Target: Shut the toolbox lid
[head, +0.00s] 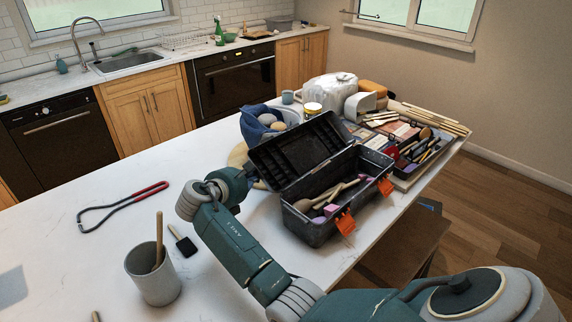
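The black toolbox (318,228) stands on the white counter near its front edge, with orange latches (345,222) hanging on its front side. Its lid (298,148) is open, tilted up and back to the left. Wooden-handled tools and pink-purple pieces lie inside. My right arm reaches in from the lower right, and my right gripper (250,171) is at the lid's left, outer side, next to its lower left corner. The lid partly hides the gripper; I cannot see its fingers clearly or whether they touch the lid. My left gripper is not in view.
A grey cup with a wooden tool (155,280), a black brush (183,242) and a red-handled loop tool (122,207) are on the left. A blue cloth-lined bowl (257,120) stands behind the lid. A crowded tool tray (425,150) lies right. The counter's left side is mostly clear.

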